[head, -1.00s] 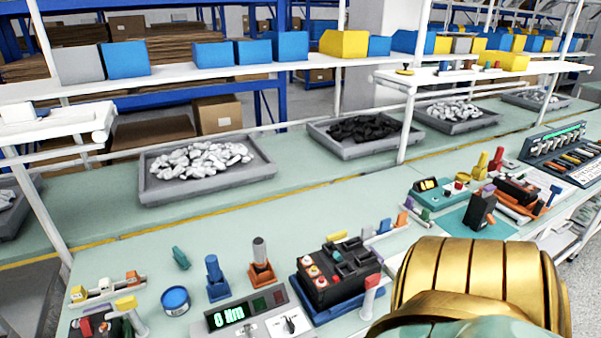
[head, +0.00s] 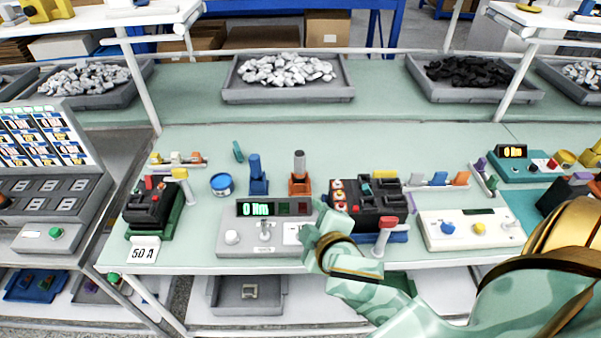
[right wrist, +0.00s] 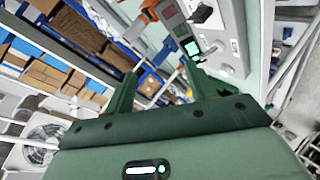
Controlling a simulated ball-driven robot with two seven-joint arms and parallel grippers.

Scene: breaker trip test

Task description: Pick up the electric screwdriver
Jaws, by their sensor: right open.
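Two upright tools stand in holders at the middle of the bench: a blue one (head: 257,172) in a blue holder, and a grey-handled one (head: 299,163) in an orange holder (head: 299,186). I cannot tell for sure which is the electric screwdriver. My right gripper (head: 318,232) is low over the front of the grey 0 Nm tester, nearer me than both tools and apart from them. In the right wrist view its two green fingers (right wrist: 160,85) are apart with nothing between them. My left gripper is not in view.
The tester (head: 265,235) has a lit display. A black breaker block (head: 365,205) with a red-topped lever (head: 386,235) stands right of it. A blue tape roll (head: 221,184) and a teal piece (head: 238,152) lie left. Trays of parts (head: 288,97) line the back.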

